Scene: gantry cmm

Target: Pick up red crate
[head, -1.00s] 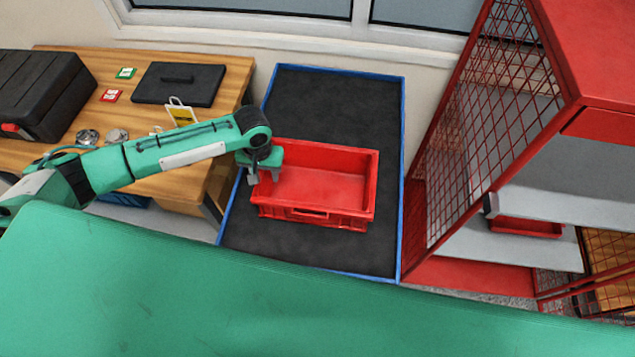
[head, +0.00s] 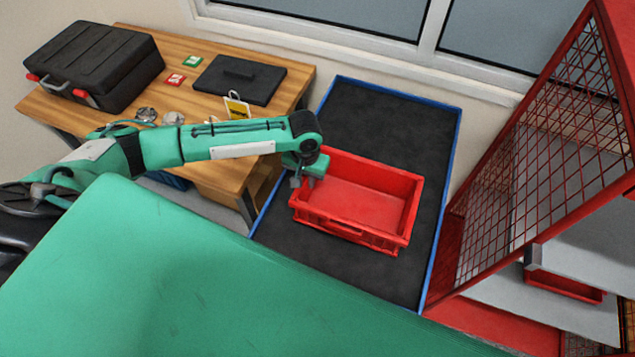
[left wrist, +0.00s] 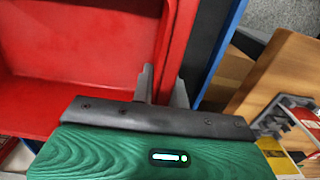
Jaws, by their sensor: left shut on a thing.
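The red crate (head: 365,203) is an open, empty, rectangular box over the dark, blue-rimmed surface (head: 376,115) in the middle of the head view. My left gripper (head: 304,178) is at the crate's left side, shut on its wall. In the left wrist view the two grey fingers (left wrist: 162,88) straddle the top of the red wall, and the crate's interior (left wrist: 80,60) fills the left. I cannot tell whether the crate rests on the surface or is slightly above it. My right gripper is not in view.
A wooden table (head: 205,60) at the left holds a black case (head: 90,65), a flat black item (head: 240,80) and small tags. A red mesh cage (head: 545,150) with shelves stands at the right. The dark surface is clear behind the crate.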

